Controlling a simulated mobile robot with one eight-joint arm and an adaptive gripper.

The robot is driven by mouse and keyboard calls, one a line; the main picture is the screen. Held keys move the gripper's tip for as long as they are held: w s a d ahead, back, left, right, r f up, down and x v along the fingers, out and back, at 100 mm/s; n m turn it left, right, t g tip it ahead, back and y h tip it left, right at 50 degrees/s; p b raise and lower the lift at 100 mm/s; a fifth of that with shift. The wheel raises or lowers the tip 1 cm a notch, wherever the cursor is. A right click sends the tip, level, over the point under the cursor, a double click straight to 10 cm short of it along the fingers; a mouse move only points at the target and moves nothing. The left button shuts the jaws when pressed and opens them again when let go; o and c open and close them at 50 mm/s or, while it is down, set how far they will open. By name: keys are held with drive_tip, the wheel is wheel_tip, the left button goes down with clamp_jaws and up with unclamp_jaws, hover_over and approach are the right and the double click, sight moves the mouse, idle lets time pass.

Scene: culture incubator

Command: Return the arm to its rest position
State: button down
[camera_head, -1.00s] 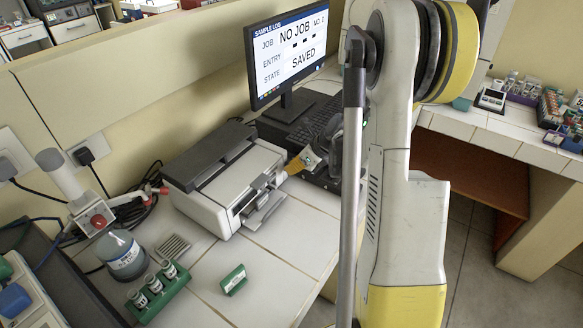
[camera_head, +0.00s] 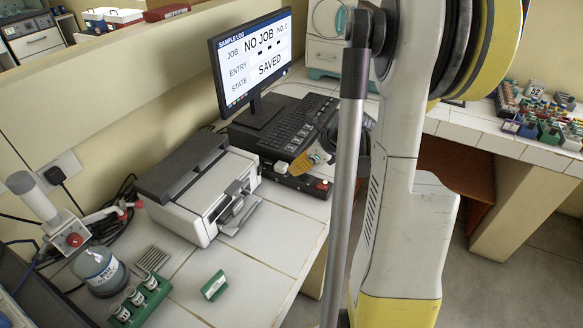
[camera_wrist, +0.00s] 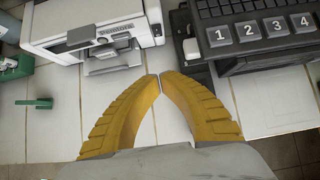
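My gripper (camera_head: 302,163) shows in the head view as yellow fingers in front of the keyboard, to the right of the printer. In the wrist view my gripper (camera_wrist: 158,78) has both ribbed yellow fingers meeting at their tips. It is shut, and nothing shows between the fingers. The tips appear above the bench, between the printer and the keypad. My arm stands upright in the right half of the head view and hides part of the bench edge behind it.
The white printer (camera_head: 195,190) and dark keyboard (camera_head: 290,125) are close to my gripper. The monitor (camera_head: 255,62) reads "NO JOB" and "SAVED". A green block (camera_head: 214,286), vial rack (camera_head: 150,303) and bottle (camera_head: 100,272) stand front left. A side bench (camera_head: 490,130) holds coloured racks.

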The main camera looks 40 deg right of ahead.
idle(0.4)
drive_tip(key=s+a+r+n+g+h+b, duration=0.1)
drive_tip(key=a+r+n, duration=0.3)
drive_tip(key=a+n, duration=0.35)
drive_tip(key=s+a+r+n, duration=0.1)
drive_tip(key=a+r+n, duration=0.2)
drive_tip(key=a+n, duration=0.4)
drive_tip(key=s+a+r+n, duration=0.1)
drive_tip(key=s+a+n, duration=0.4)
drive_tip(key=n, duration=0.3)
drive_tip(key=s+a+r+n+t+h+b, duration=0.1)
drive_tip(key=s+a+n, duration=0.3)
drive_tip(key=a+n, duration=0.4)
drive_tip(key=shift+s+a+r+n+h, duration=0.15)
drive_tip(key=shift+s+r+n+h, duration=0.2)
drive_tip(key=shift+r+n, duration=0.3)
drive_tip(key=shift+s+f, duration=0.1)
